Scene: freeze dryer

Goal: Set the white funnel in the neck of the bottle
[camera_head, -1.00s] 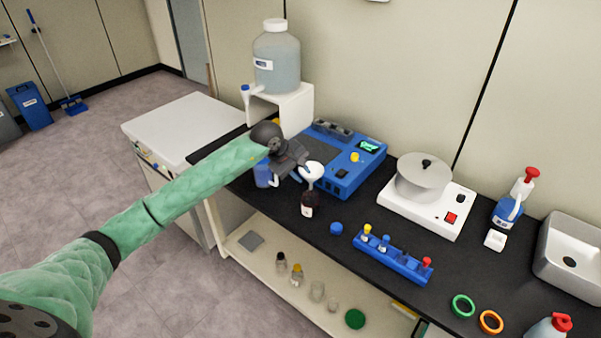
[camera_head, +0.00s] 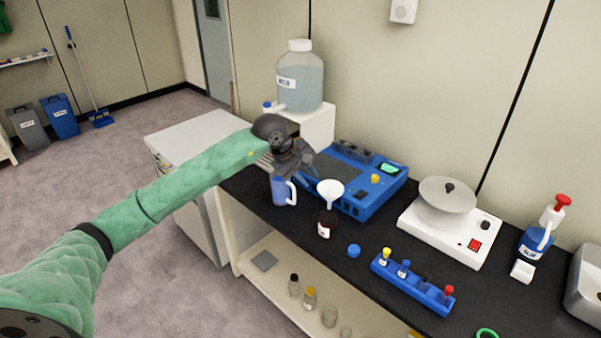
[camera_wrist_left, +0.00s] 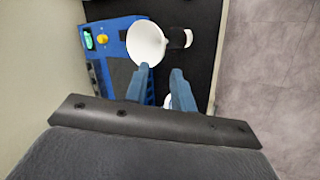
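The white funnel (camera_head: 330,188) stands upright with its stem down at the mouth of the small dark bottle (camera_head: 326,227) on the black bench. The stem appears to be in the neck, though the exact fit is too small to tell. My left gripper (camera_head: 308,172) is up and left of the funnel, apart from it. In the left wrist view its two blue fingers (camera_wrist_left: 160,68) are spread with nothing gripped. The funnel's bowl (camera_wrist_left: 147,42) lies beyond the left fingertip, and the bottle's white label (camera_wrist_left: 188,38) shows beside it. My right gripper is not in view.
A blue device (camera_head: 372,200) is behind the funnel. A blue cap (camera_head: 353,251) and a blue rack (camera_head: 411,288) lie to the right. A hotplate (camera_head: 450,235) stands farther right.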

